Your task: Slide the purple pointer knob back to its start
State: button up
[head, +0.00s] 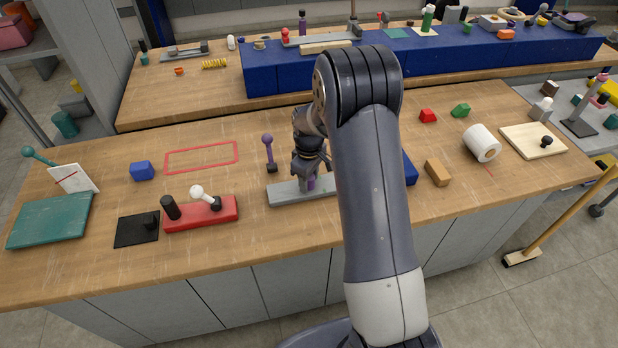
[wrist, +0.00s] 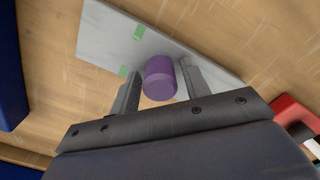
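The purple knob (head: 311,184) is a short upright cylinder on a light grey bar-shaped base (head: 284,194). In the wrist view the purple knob (wrist: 160,80) stands between the two fingers of my gripper (wrist: 161,86). A narrow gap seems to show on each side of the knob. The grey base (wrist: 105,35) carries two small green marks (wrist: 139,32). In the head view my gripper (head: 309,177) is down over the base, and my arm hides the base's right part. Any pointer on the knob is hidden.
A red block with a white-knobbed lever (head: 203,213) lies to the left of the base. A purple-topped stick (head: 268,150) stands just behind it. A blue object (head: 410,170) lies to the right, partly behind my arm. A red outlined area (head: 200,158) is bare.

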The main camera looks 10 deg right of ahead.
aim_at(292, 189)
grip_shut()
jog(key=shift+a, duration=0.1)
jog(key=a+b, duration=0.1)
jog(key=a, duration=0.4)
jog(key=shift+o, duration=1)
grip_release()
jog(key=shift+d, duration=0.1)
jog(key=shift+r, duration=0.1)
notch_tip(292, 189, up, 11)
jog(key=b, duration=0.1)
jog(key=shift+f, duration=0.2)
